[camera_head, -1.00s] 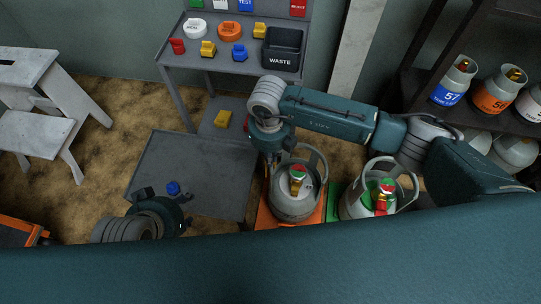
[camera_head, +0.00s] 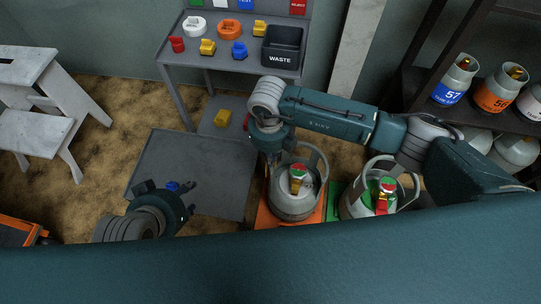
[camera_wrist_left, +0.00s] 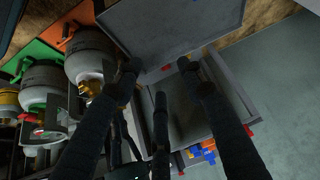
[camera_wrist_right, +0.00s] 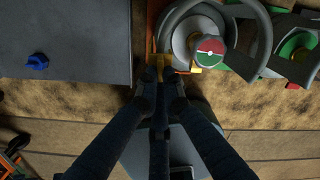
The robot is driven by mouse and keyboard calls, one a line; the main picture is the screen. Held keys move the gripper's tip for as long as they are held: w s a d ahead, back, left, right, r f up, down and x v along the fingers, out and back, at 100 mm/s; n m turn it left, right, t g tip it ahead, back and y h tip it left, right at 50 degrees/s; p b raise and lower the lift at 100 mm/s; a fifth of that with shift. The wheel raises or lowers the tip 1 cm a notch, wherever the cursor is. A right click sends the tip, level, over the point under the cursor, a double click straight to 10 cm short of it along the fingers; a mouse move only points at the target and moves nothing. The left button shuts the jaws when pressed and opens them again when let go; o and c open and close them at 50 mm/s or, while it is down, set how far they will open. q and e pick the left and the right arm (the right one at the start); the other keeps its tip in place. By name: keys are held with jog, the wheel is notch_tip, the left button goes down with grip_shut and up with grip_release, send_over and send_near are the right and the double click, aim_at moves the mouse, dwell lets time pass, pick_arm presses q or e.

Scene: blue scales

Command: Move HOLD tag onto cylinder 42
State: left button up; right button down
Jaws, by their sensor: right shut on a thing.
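My right gripper (camera_head: 270,152) is at the left side of the grey cylinder (camera_head: 293,200) on the orange scale. In the right wrist view its fingers (camera_wrist_right: 162,82) are shut on a small yellow piece (camera_wrist_right: 166,63), close beside that cylinder; no lettering on the piece is readable. The cylinder has a red and green cap (camera_wrist_right: 208,46). A second grey cylinder (camera_head: 356,205) on the green scale has a red and green top and red and yellow parts. The number 42 is not readable. My left gripper (camera_head: 172,196) is open above the grey platform, near a blue piece (camera_head: 172,186).
A grey table (camera_head: 182,58) at the back holds coloured pieces and a black WASTE bin (camera_head: 283,47). Cylinders 57 (camera_head: 448,90) and 56 (camera_head: 492,93) stand on the right rack. A white step stool (camera_head: 38,130) is at left.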

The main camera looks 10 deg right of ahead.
jog(key=shift+f+b, duration=0.4)
jog(key=shift+f, duration=0.25)
pick_arm(q)
jog(key=w+d+r+t+h, duration=0.1)
jog(key=w+d+r+t, duration=0.1)
jog(key=w+r+t, duration=0.2)
jog(key=shift+w+d+r+b, duration=0.35)
jog(key=shift+w+r, duration=0.4)
jog(key=shift+w, duration=1.05)
pick_arm(e)
jog(key=shift+f, duration=0.45)
pick_arm(q)
jog(key=shift+w+r, duration=0.1)
pick_arm(e)
jog(key=c, duration=1.8)
grip_release()
jog(key=shift+c, duration=0.2)
